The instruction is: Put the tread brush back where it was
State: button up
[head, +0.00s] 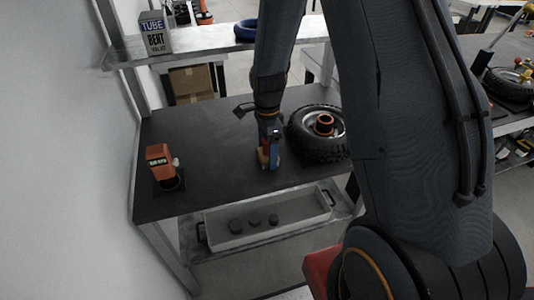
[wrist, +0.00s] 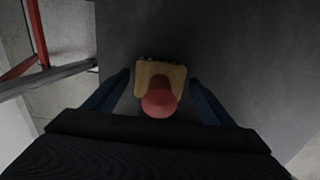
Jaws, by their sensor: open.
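The tread brush, a tan block with a round red knob, shows between my gripper's fingers in the wrist view (wrist: 159,100). In the head view its tan part (head: 262,158) is small and partly hidden by my gripper (head: 269,152), which is low over the dark bench top (head: 215,140). My gripper's two blue fingers (wrist: 157,82) are apart, one on each side of the brush, with a gap visible on both sides. The brush appears to rest on the dark bench top.
A wheel with a knobbly tyre (head: 308,153) lies just right of my gripper. An orange device on a dark base (head: 160,160) stands at the left. A grey tray (head: 290,231) sits below.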

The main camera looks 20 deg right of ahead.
notch_tip(320, 180, up, 11)
jog(key=shift+f+b, duration=0.1)
jog(key=shift+b, duration=0.95)
jog(key=shift+s+n, duration=0.4)
jog(key=s+n, duration=1.6)
jog(key=n, duration=0.1)
jog(key=shift+s+r+t, duration=0.3)
jog(key=shift+t, duration=0.1)
